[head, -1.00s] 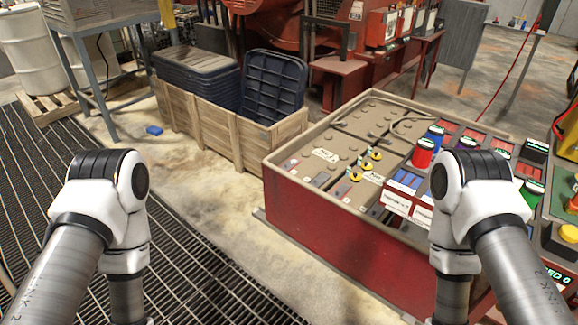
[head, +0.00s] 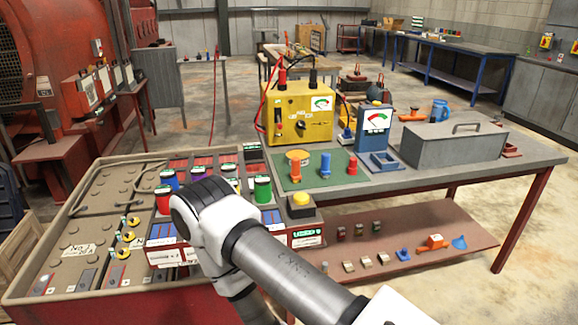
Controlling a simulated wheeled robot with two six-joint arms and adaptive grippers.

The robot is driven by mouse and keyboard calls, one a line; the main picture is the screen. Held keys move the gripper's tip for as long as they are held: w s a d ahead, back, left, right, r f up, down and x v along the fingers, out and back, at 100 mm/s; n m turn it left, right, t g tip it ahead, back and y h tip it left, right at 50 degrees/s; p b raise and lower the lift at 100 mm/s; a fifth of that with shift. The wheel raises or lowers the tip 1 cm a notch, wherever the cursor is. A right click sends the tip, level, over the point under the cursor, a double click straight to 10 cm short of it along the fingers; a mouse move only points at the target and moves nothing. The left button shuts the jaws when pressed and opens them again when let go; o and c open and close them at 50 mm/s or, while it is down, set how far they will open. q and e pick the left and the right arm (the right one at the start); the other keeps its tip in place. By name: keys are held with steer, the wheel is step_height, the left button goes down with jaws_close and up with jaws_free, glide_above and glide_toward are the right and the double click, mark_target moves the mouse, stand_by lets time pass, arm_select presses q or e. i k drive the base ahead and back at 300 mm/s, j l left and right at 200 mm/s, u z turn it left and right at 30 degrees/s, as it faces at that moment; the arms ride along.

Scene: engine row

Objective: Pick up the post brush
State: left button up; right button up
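I cannot tell which item is the post brush. Small upright pieces stand on the green mat (head: 282,177) on the workbench: an orange one (head: 295,167), a blue one (head: 325,165) and a red one (head: 352,165). An orange tool (head: 412,116) and a blue mug-like item (head: 440,111) lie farther back. An orange piece (head: 433,242) and a blue piece (head: 459,242) sit on the lower shelf. Neither gripper is in view. What appears to be my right arm crosses the lower middle and hides part of the bench front.
A yellow tester (head: 300,113) with cables and a blue meter (head: 375,127) stand on the bench, beside a grey toolbox (head: 455,146). A large battery box (head: 95,225) with coloured cans adjoins at left. Open floor (head: 535,260) lies at the right.

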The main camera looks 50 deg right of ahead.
mark_target(295, 177)
steer(key=z, duration=1.65)
steer(key=i+l+u, duration=0.1)
steer(key=i+l, duration=0.15)
steer(key=l, duration=0.1)
